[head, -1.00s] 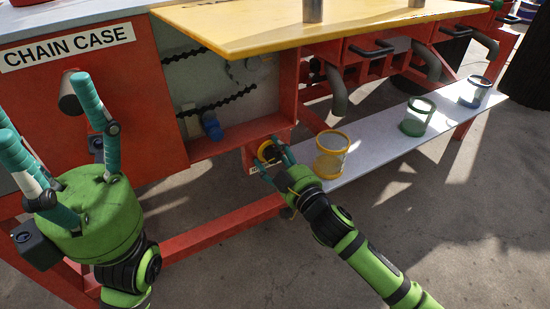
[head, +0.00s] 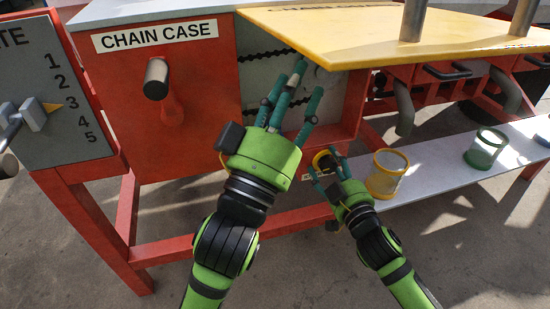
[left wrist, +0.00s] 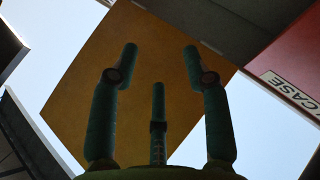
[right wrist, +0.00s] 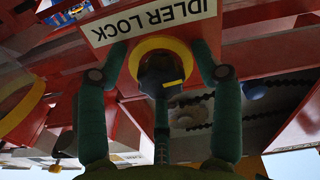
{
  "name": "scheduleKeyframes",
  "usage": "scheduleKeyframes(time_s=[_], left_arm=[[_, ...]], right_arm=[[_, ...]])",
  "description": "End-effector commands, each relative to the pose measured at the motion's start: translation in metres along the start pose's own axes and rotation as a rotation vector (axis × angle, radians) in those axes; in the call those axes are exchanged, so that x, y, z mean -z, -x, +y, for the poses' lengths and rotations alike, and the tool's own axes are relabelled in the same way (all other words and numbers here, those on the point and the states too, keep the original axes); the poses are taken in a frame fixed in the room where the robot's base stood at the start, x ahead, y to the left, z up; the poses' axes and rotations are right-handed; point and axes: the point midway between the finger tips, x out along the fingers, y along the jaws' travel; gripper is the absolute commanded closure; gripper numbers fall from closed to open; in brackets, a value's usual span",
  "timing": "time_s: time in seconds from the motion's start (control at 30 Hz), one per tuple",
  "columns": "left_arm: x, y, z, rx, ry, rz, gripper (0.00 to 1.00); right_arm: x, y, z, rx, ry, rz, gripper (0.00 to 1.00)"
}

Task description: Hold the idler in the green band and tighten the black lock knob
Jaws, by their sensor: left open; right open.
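The black lock knob (right wrist: 160,72) sits in a yellow ring under the IDLER LOCK label (right wrist: 150,22) in the right wrist view. It also shows in the head view (head: 325,158). My right gripper (head: 326,165) is open, with its fingers around the knob; contact is unclear. My left gripper (head: 290,85) is open and empty, fingers upward, in front of the chain opening. A blue part (right wrist: 254,90) by the chains in the right wrist view may be the idler. The green band cannot be made out.
The red CHAIN CASE panel (head: 200,85) with a dark-ended handle is left of the opening. A yellow tabletop (head: 400,35) overhangs it. A pale shelf (head: 430,168) holds a yellow-rimmed cup (head: 386,175) and a green-rimmed cup (head: 486,148). A grey numbered plate (head: 55,95) stands far left.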

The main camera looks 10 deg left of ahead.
Motion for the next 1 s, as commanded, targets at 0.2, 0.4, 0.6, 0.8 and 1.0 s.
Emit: scheduleKeyframes(time_s=[0.2, 0.4, 0.6, 0.8, 1.0], left_arm=[[-0.052, 0.006, -0.024, 0.264, 0.151, -0.236, 0.52], [-0.083, 0.032, -0.048, 0.551, 0.281, -0.356, 0.52], [-0.096, 0.06, -0.061, 0.763, 0.367, -0.392, 0.52], [-0.101, 0.07, -0.067, 0.843, 0.395, -0.397, 0.52], [-0.112, 0.056, -0.084, 0.848, 0.393, -0.396, 0.52]], right_arm=[[0.0, 0.0, 0.0, 0.0, 0.0, 0.0, 0.34], [0.0, 0.0, 0.0, 0.0, 0.0, 0.0, 0.34], [0.0, 0.0, 0.0, 0.0, 0.0, 0.0, 0.34], [0.0, 0.0, 0.0, 0.0, 0.0, 0.0, 0.34], [0.0, 0.0, 0.0, 0.0, 0.0, 0.0, 0.34]])
